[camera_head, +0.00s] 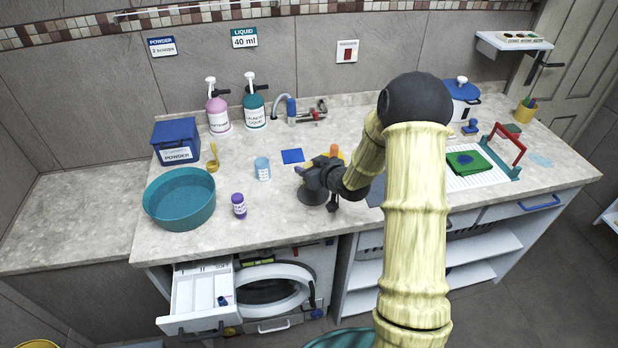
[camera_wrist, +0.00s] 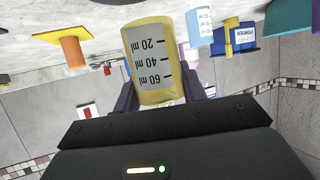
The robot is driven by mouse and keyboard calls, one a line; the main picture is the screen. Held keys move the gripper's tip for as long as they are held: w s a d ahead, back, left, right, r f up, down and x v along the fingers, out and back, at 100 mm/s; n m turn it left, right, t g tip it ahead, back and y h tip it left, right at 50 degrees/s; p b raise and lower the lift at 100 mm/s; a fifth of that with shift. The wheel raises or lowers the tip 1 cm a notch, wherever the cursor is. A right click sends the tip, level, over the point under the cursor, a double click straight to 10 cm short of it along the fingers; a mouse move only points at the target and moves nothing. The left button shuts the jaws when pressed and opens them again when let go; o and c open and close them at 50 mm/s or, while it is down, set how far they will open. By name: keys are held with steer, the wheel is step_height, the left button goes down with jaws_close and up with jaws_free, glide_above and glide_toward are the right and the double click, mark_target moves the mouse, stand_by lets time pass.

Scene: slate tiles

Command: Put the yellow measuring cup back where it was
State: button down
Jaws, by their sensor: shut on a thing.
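The yellow measuring cup (camera_wrist: 150,60) with black ml marks is between the fingers of my gripper (camera_wrist: 160,92) in the wrist view. My gripper is shut on it. The wrist picture is upside down, so the cup is upright. Whether the cup's base touches the counter cannot be told. A blue square (camera_head: 292,156) lies flat on the counter just behind and left of my gripper.
A blue powder box (camera_head: 176,142) and pump bottles (camera_head: 254,108) stand behind. An open drawer (camera_head: 200,295) juts out below.

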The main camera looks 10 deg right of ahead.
steer(key=shift+f+p, duration=0.3)
steer(key=shift+f, duration=1.85)
steer(key=shift+f, duration=0.2)
steer(key=c, duration=0.8)
jaws_free()
steer(key=shift+r, duration=0.1)
steer(key=shift+r, duration=0.2)
steer(key=b+v, duration=0.2)
steer(key=v, duration=1)
steer(key=shift+f, duration=0.1)
